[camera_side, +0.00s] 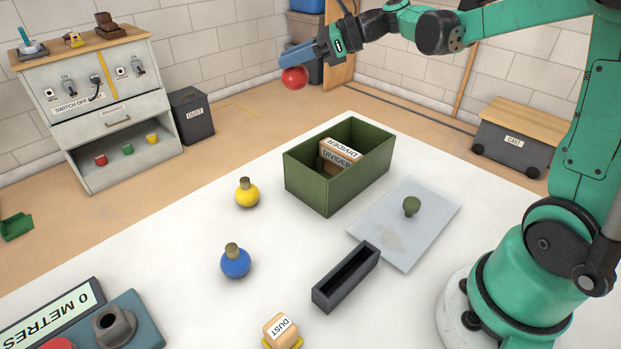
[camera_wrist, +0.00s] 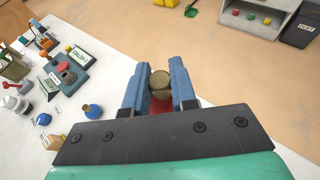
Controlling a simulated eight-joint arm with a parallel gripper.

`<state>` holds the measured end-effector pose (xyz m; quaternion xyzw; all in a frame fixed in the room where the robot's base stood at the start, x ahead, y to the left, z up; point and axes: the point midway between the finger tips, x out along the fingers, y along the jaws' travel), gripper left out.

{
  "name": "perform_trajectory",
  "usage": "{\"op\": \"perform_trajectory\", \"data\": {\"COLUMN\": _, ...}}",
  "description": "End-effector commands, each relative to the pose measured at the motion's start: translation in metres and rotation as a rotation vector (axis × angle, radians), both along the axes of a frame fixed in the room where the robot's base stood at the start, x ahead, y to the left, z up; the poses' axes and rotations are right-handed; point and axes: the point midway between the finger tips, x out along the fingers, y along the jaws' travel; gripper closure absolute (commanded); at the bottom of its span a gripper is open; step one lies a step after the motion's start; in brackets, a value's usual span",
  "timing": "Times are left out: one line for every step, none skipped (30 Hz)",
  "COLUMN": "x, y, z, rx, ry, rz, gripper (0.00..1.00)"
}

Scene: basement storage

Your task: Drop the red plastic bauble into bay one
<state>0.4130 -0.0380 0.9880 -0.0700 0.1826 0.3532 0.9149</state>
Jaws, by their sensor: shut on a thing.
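The red bauble (camera_side: 295,78) is between the blue fingers of my gripper (camera_side: 297,64), high in the air. My gripper is shut on it. In the wrist view the bauble's brassy cap (camera_wrist: 160,82) shows between the fingers, with a little red below; the rest is hidden. The green box (camera_side: 307,183) stands open on the white table, lower in the side view than the bauble. A wooden divider (camera_side: 338,152) marked DIVIDER is inside it. I see no bay number. I cannot tell whether the bauble is over the box or beyond it.
A pale lid (camera_side: 390,235) with a green knob lies right of the box. A yellow bauble (camera_side: 247,194) and a blue bauble (camera_side: 236,263) stand to its left. A dark narrow trough (camera_side: 345,277) and a DUST block (camera_side: 281,329) are nearer the front. A cabinet (camera_side: 95,105) stands behind.

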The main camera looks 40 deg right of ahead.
Motion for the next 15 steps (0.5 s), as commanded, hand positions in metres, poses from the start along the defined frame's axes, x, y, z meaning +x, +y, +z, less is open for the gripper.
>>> {"op": "perform_trajectory", "data": {"x": -0.010, "y": -0.028, "z": -0.001, "rx": -0.001, "ry": 0.000, "rz": -0.067, "gripper": 1.00}}
{"op": "perform_trajectory", "data": {"x": -0.015, "y": -0.040, "z": -0.002, "rx": -0.001, "ry": 0.000, "rz": -0.098, "gripper": 1.00}}
{"op": "perform_trajectory", "data": {"x": -0.023, "y": -0.057, "z": -0.003, "rx": -0.001, "ry": -0.001, "rz": -0.139, "gripper": 1.00}}
{"op": "perform_trajectory", "data": {"x": -0.029, "y": -0.067, "z": -0.003, "rx": -0.001, "ry": 0.000, "rz": -0.166, "gripper": 1.00}}
{"op": "perform_trajectory", "data": {"x": -0.035, "y": -0.077, "z": -0.004, "rx": -0.001, "ry": 0.000, "rz": -0.192, "gripper": 1.00}}
{"op": "perform_trajectory", "data": {"x": -0.042, "y": -0.089, "z": -0.005, "rx": -0.001, "ry": -0.001, "rz": -0.225, "gripper": 1.00}}
{"op": "perform_trajectory", "data": {"x": -0.047, "y": -0.096, "z": -0.005, "rx": -0.001, "ry": -0.001, "rz": -0.245, "gripper": 1.00}}
{"op": "perform_trajectory", "data": {"x": -0.051, "y": -0.103, "z": -0.006, "rx": 0.000, "ry": -0.001, "rz": -0.265, "gripper": 1.00}}
{"op": "perform_trajectory", "data": {"x": -0.056, "y": -0.110, "z": -0.006, "rx": 0.000, "ry": -0.001, "rz": -0.287, "gripper": 1.00}}
{"op": "perform_trajectory", "data": {"x": -0.060, "y": -0.114, "z": -0.007, "rx": 0.000, "ry": -0.001, "rz": -0.299, "gripper": 1.00}}
{"op": "perform_trajectory", "data": {"x": -0.063, "y": -0.118, "z": -0.007, "rx": 0.000, "ry": -0.001, "rz": -0.309, "gripper": 1.00}}
{"op": "perform_trajectory", "data": {"x": -0.065, "y": -0.121, "z": -0.008, "rx": 0.000, "ry": -0.001, "rz": -0.319, "gripper": 1.00}}
{"op": "perform_trajectory", "data": {"x": -0.067, "y": -0.123, "z": -0.008, "rx": 0.000, "ry": -0.001, "rz": -0.326, "gripper": 1.00}}
{"op": "perform_trajectory", "data": {"x": -0.068, "y": -0.125, "z": -0.010, "rx": 0.000, "ry": -0.001, "rz": -0.329, "gripper": 1.00}}
{"op": "perform_trajectory", "data": {"x": -0.069, "y": -0.126, "z": -0.012, "rx": 0.000, "ry": -0.001, "rz": -0.332, "gripper": 1.00}}
